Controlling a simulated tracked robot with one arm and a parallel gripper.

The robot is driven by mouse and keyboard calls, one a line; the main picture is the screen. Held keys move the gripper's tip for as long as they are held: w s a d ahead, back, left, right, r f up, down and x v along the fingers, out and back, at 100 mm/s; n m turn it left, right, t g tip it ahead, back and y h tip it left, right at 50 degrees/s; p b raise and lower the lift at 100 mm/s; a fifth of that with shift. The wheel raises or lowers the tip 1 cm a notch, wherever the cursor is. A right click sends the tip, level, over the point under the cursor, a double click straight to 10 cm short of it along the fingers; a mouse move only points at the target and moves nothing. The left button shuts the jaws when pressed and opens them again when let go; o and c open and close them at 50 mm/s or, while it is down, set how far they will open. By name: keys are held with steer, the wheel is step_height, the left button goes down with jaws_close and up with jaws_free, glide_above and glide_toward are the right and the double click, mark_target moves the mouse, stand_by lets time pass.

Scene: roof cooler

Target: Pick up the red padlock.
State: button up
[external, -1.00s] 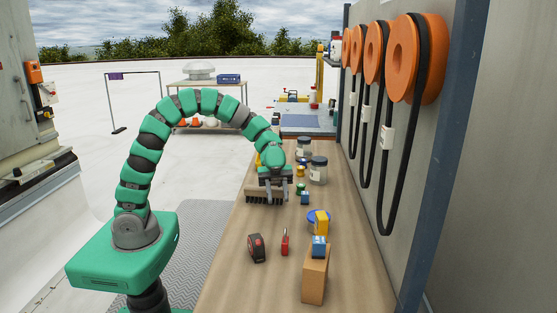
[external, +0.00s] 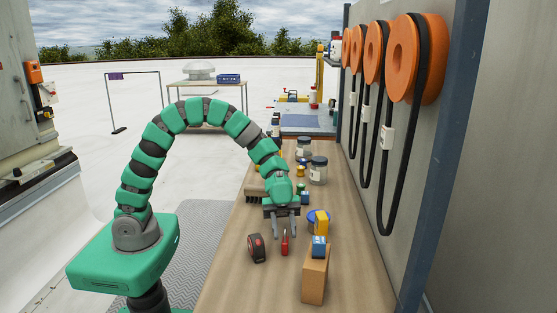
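The red padlock (external: 285,245) sits on the wooden bench, between a tape measure and a cardboard box. My gripper (external: 285,235) points down just behind it in the external view. The gripper's two grey fingers are apart, with nothing seen between them but bench and perhaps the padlock's top. I cannot tell whether the fingertips are level with the padlock or above it.
A black and red tape measure (external: 257,249) stands close left. At right are a cardboard box (external: 314,278) with a blue item (external: 319,246) on top, and a yellow item (external: 322,224) by a blue round tin. A brush (external: 254,186) and jars (external: 318,172) are behind.

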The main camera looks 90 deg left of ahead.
steer(key=shift+c, duration=0.3)
jaws_close()
